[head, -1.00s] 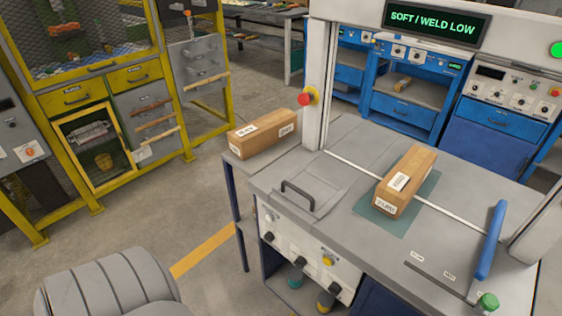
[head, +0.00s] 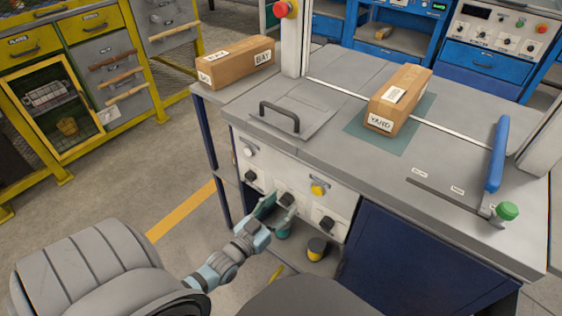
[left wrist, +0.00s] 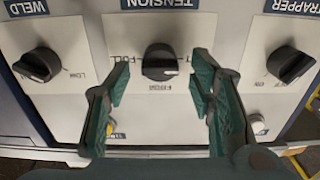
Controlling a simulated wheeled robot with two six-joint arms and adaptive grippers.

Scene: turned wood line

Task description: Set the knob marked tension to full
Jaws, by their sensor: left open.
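The tension knob (left wrist: 160,62) is black, in the middle of the white panel (left wrist: 215,30) under the bench top. In the head view the knob (head: 287,199) is just beyond my left gripper (head: 272,206). The fingers of my left gripper (left wrist: 160,82) are open, one on each side of the knob, with gaps visible. I cannot tell how deep they reach. My right gripper is not in view.
The weld knob (left wrist: 38,64) and strapper knob (left wrist: 290,62) flank it. A yellow button (head: 319,189) is on the panel. A box marked yard (head: 399,95) lies on the bench, beside a blue-handled lever (head: 497,155). Another box (head: 236,62) is at the left. Floor at left is clear.

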